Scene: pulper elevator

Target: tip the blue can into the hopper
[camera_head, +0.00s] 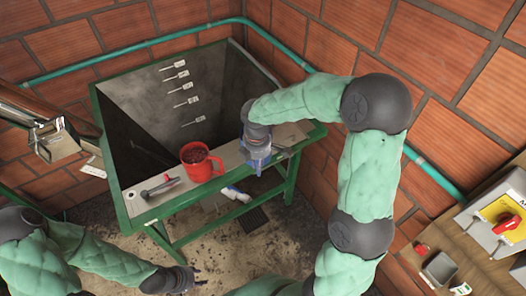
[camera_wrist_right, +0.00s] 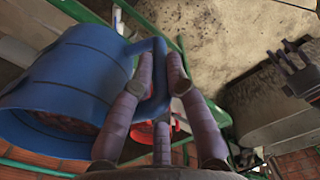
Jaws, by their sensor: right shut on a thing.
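The blue can (camera_head: 257,152) is at the hopper's front right ledge in the head view. In the right wrist view the blue can (camera_wrist_right: 75,85) lies tilted in the picture, with reddish contents visible at its mouth. My right gripper (camera_wrist_right: 162,75) is shut on the can's handle; in the head view the gripper (camera_head: 258,138) largely covers the can. The hopper (camera_head: 135,85) is a wide, dark, green-framed opening behind the ledge. My left gripper (camera_head: 192,277) is low in front of the hopper, empty, with its fingers apart.
A red mug (camera_head: 201,162) with dark reddish contents stands on the ledge left of the can. A dark-handled tool (camera_head: 160,187) lies further left. A green pipe (camera_head: 165,39) runs along the brick walls. A control box (camera_head: 500,222) stands on the right-hand bench.

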